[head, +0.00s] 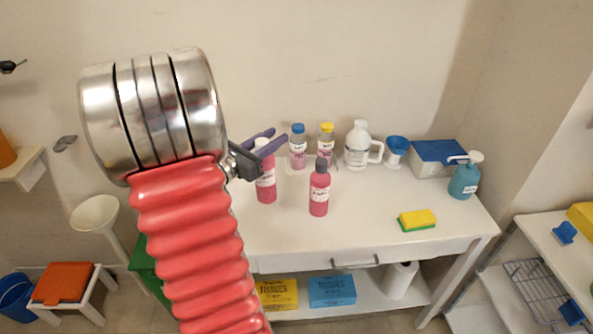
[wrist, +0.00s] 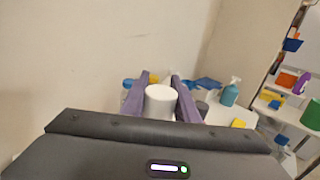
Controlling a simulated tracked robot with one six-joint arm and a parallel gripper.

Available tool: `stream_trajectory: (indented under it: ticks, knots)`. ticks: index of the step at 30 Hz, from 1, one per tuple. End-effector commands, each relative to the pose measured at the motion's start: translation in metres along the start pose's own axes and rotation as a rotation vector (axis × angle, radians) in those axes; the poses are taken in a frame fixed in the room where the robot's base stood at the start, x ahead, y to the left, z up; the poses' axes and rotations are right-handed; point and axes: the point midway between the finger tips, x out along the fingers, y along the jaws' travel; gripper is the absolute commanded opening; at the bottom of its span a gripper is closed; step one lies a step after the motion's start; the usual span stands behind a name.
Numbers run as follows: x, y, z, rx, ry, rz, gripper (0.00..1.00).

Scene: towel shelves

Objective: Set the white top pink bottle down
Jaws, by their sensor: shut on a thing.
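The white top pink bottle (head: 266,183) is upright at the left part of the white table (head: 375,220) in the head view. My gripper (head: 264,143) has its purple fingers around the bottle's upper part, shut on it. In the wrist view the white cap (wrist: 161,97) sits between the two purple fingers (wrist: 160,100). Whether the bottle's base touches the table or hangs just above it, I cannot tell.
A dark-capped pink bottle (head: 319,190) stands close on the right. Behind are a blue-capped bottle (head: 298,148), a yellow-capped bottle (head: 326,146) and a white jug (head: 360,146). A sponge (head: 417,220) lies front right; the table's front middle is clear.

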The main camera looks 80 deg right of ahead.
Motion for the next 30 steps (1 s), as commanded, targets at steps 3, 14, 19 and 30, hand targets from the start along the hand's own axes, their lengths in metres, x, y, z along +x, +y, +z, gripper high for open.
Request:
stream_trajectory:
  ticks: [3, 14, 19, 30]
  knots:
    - [0.000, 0.000, -0.018, -0.003, 0.001, 0.000, 0.00]
    - [0.000, 0.000, -0.038, 0.002, -0.001, 0.000, 0.00]
    - [0.000, 0.000, -0.038, 0.001, -0.001, 0.000, 0.00]
    - [0.000, 0.000, -0.069, -0.002, 0.000, 0.000, 0.00]
